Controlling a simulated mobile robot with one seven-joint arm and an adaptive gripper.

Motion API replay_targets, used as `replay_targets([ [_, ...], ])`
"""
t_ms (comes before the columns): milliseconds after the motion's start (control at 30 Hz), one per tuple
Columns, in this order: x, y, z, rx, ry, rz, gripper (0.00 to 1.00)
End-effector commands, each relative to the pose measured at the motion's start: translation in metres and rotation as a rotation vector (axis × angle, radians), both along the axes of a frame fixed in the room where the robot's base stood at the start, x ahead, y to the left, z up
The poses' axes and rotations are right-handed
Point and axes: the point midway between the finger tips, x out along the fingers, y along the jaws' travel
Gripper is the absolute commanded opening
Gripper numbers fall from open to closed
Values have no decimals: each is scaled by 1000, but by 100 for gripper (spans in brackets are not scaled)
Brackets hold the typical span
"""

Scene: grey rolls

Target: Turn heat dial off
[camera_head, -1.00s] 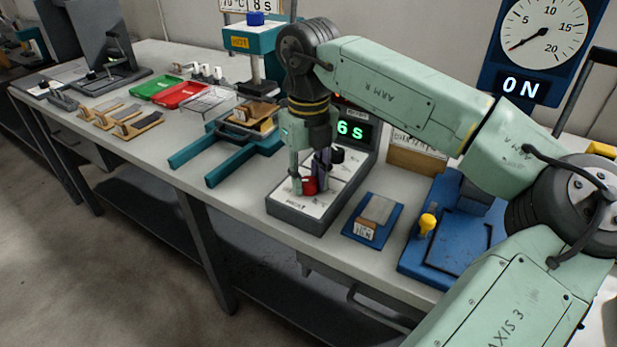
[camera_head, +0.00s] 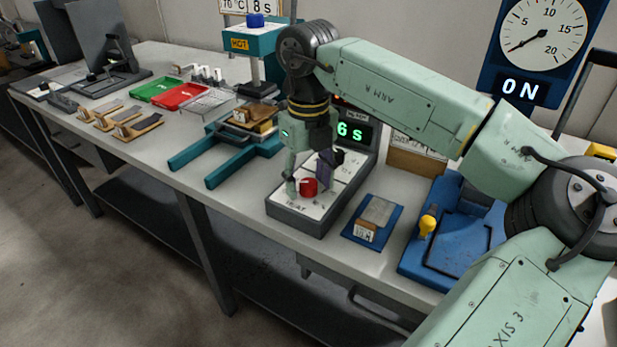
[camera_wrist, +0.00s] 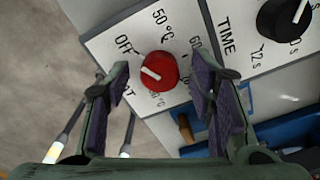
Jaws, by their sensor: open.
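The red heat dial (camera_head: 309,187) is on the sloped white face of a dark control box (camera_head: 297,222). In the wrist view the dial (camera_wrist: 166,66) has a white pointer mark at its left side. Printed around it are OFF, 50 °C and 60; the HEAT label is partly hidden. The mark lies toward the left, below OFF; I cannot tell its exact setting. My gripper (camera_head: 308,190) is low over the box, fingers open on either side of the dial. In the wrist view both fingers (camera_wrist: 160,82) stand apart from it.
A black time dial (camera_wrist: 283,20) is beside it on the same panel. A green display (camera_head: 350,131) reads 6 s behind my gripper. A blue pad (camera_head: 353,236) and a blue fixture (camera_head: 425,275) stand to the right; a teal press (camera_head: 215,176) stands left.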

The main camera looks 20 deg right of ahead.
Motion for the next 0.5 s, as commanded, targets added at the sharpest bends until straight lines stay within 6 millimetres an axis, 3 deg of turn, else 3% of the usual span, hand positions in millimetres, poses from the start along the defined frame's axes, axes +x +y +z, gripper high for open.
replay_targets([
  [267, 1, 0, 8, -1, -1, -1, 50],
  [500, 1, 0, 54, -1, -3, -2, 50],
])
